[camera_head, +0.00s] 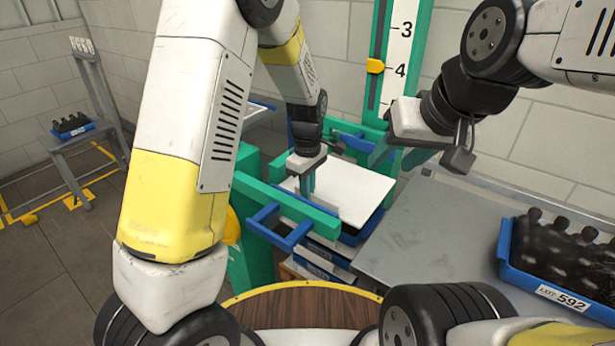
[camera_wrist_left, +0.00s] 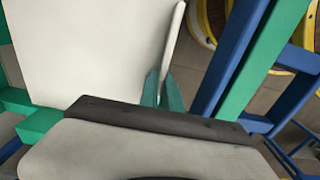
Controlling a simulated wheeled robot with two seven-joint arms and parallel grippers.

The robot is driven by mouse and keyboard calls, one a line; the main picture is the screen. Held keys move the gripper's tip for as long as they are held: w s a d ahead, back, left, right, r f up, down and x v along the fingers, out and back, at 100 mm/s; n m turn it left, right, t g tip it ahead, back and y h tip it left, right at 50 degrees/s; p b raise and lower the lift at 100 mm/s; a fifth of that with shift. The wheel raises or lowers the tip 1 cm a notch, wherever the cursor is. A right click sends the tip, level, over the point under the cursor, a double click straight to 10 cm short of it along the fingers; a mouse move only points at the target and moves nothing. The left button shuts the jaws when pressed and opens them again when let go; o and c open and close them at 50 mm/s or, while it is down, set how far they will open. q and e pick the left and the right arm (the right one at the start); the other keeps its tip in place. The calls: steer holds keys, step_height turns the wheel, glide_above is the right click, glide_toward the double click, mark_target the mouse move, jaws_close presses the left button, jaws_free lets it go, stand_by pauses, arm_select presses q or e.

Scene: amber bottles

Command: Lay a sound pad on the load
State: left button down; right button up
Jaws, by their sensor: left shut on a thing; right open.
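A white pad (camera_head: 350,190) lies roughly level over a blue tray (camera_head: 362,234) inside the green frame, in the head view. In the left wrist view the pad (camera_wrist_left: 85,50) fills the upper left, with a thin white strip along its right side. My left gripper (camera_head: 308,192) is at the pad's left part. Its teal fingers (camera_wrist_left: 163,92) are shut on that white strip at the pad's edge. I cannot tell whether the pad rests on the load or is held just above it; the load under it is mostly hidden. My right gripper (camera_head: 437,160) is open and empty, right of the pad.
Green and blue frame bars (camera_head: 290,200) surround the pad. A numbered scale post (camera_head: 400,50) with a yellow marker stands behind. A grey table (camera_head: 440,235) at right holds a blue crate (camera_head: 508,255) of dark bottles. Another bottle tray (camera_head: 72,128) sits on a stand, far left.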

arm_select(q)
steer(key=shift+f, duration=0.55)
steer(key=c, duration=1.5)
jaws_free()
step_height(320, 180, up, 8)
steer(key=shift+f, duration=0.15)
steer(key=s+a+r+m+t+h, duration=0.1)
steer(key=s+a+r+m, duration=0.25)
steer(key=r, duration=0.25)
steer(key=s+a+r+m+t+h, duration=0.2)
steer(key=s+a+r, duration=0.3)
steer(key=r, duration=0.1)
steer(key=s+a+r+m+t, duration=0.1)
steer(key=s+a+m, duration=0.1)
steer(key=s, duration=0.1)
steer(key=s+a+r+m+t, duration=0.1)
steer(key=s+r+m, duration=0.1)
steer(key=s, duration=0.2)
steer(key=s+a+r+m+t, duration=0.1)
steer(key=s+a+m, duration=0.1)
steer(key=s, duration=0.2)
steer(key=shift+s+a+r+y, duration=0.1)
steer(key=shift+a+r+y, duration=0.15)
steer(key=shift+a+y, duration=0.15)
